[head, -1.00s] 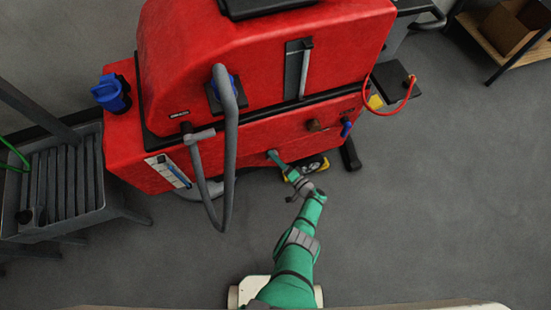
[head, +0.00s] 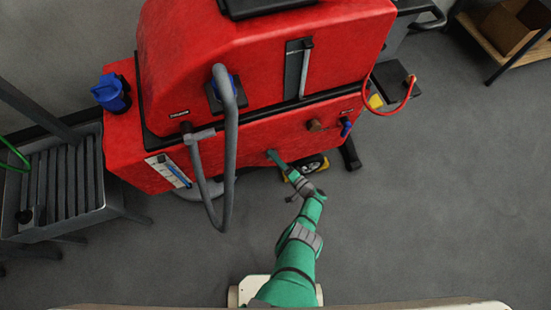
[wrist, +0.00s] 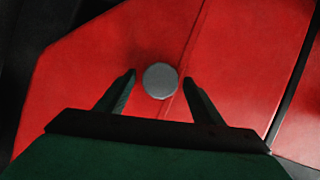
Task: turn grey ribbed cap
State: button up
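The grey ribbed cap (wrist: 160,80) shows in the wrist view as a round grey disc on the red tank wall. My gripper (wrist: 160,83) is open, with one dark finger on each side of the cap. There are narrow gaps between the fingers and the cap in this view; I cannot tell how deep the fingers reach along it. In the head view my gripper (head: 272,155) is at the lower front of the red scrubber machine (head: 265,65), and the cap is mostly hidden there.
A grey hose (head: 230,150) hangs in a loop left of my arm. A brown knob (head: 315,125), a blue valve (head: 346,127) and a red cable (head: 390,112) are to the right. A slatted cart (head: 110,195) stands at left.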

jog(key=v, duration=1)
jog(key=shift+s+d, duration=0.25)
jog(key=shift+s, duration=0.1)
